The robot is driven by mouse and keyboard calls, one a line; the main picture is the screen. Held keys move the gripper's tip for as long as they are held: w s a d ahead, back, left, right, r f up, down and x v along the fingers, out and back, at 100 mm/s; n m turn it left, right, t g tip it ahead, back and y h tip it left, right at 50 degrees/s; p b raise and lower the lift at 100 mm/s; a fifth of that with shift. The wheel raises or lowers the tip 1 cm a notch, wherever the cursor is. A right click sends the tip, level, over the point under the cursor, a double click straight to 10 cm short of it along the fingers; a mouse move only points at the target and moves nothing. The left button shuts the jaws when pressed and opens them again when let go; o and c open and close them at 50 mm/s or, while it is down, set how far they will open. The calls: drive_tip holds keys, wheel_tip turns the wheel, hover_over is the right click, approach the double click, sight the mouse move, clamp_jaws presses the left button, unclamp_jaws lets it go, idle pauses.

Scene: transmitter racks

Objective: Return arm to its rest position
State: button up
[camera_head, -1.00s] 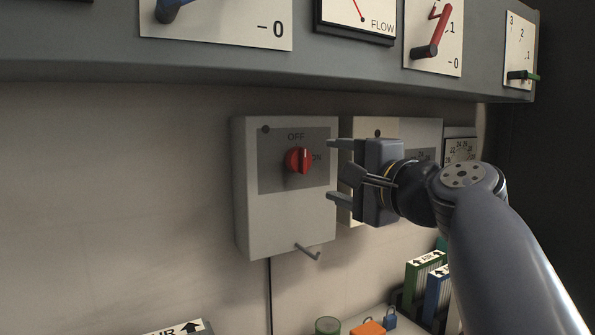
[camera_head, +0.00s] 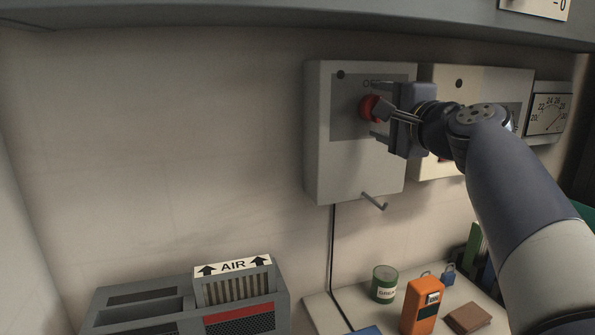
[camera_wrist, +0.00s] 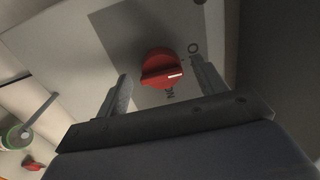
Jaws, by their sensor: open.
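My gripper (camera_head: 378,112) is open and empty in front of a grey wall box (camera_head: 350,165). Its jaws overlap the right part of a red rotary knob (camera_head: 369,107) on that box in the head view. In the wrist view the knob (camera_wrist: 160,68) appears between my two spread fingers (camera_wrist: 160,80), with gaps visible on both sides. The knob has a white mark on its ridge. The OFF label is partly covered and the ON label is hidden in the head view. My arm reaches in from the right edge.
A second wall box (camera_head: 436,165) and a dial gauge (camera_head: 550,113) are right of the gripper. A bent lever (camera_head: 374,202) sticks out below the first box. An AIR unit (camera_head: 235,266), green can (camera_head: 385,283) and orange device (camera_head: 422,306) stand below. A shelf (camera_head: 250,16) overhangs.

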drive_tip(key=shift+w+a, duration=0.2)
drive_tip(key=shift+w, duration=0.4)
